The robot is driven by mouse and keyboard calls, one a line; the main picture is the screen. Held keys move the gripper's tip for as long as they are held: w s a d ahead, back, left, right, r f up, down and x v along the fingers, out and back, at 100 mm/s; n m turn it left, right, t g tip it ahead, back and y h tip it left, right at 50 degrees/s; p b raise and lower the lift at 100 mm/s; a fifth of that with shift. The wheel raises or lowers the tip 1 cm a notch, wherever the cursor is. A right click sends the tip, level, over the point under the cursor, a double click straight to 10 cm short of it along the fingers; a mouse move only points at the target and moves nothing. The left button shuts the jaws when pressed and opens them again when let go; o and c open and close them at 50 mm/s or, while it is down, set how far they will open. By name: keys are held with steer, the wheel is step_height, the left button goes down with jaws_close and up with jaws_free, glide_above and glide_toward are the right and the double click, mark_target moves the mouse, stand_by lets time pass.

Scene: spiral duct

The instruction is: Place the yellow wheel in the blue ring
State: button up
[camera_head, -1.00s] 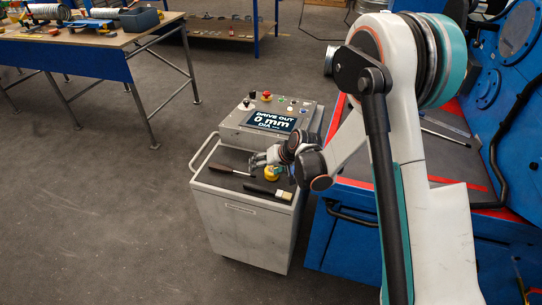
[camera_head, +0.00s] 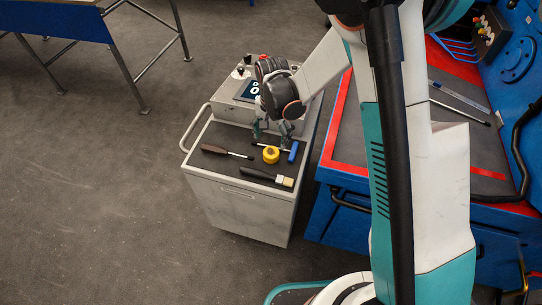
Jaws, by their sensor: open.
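The yellow wheel (camera_head: 271,154), small and round, lies on the dark top of the grey cart (camera_head: 238,208). My gripper (camera_head: 272,136) points down over the cart top, just behind the wheel in the picture. Its two fingers are spread apart with nothing visible between them. Whether the fingertips touch the cart top is hard to tell. I cannot make out a blue ring in this view.
Around the wheel lie a brown-handled tool (camera_head: 227,152), a brush (camera_head: 266,177) and a blue-handled tool (camera_head: 293,152). A control box (camera_head: 232,104) stands at the cart's back. A blue and red machine (camera_head: 345,185) stands right, a workbench (camera_head: 56,22) at upper left. Floor left is clear.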

mark_target(272, 151)
steer(key=shift+s+f+b, duration=0.25)
steer(key=shift+f+b, duration=0.55)
steer(key=shift+f, duration=1)
steer(key=shift+s+f+b, duration=0.2)
steer(key=shift+f+b, duration=0.6)
steer(key=shift+f, duration=0.95)
steer(key=shift+r, duration=0.1)
steer(key=c, duration=1.4)
steer(key=shift+o, duration=0.2)
steer(key=shift+r, duration=0.1)
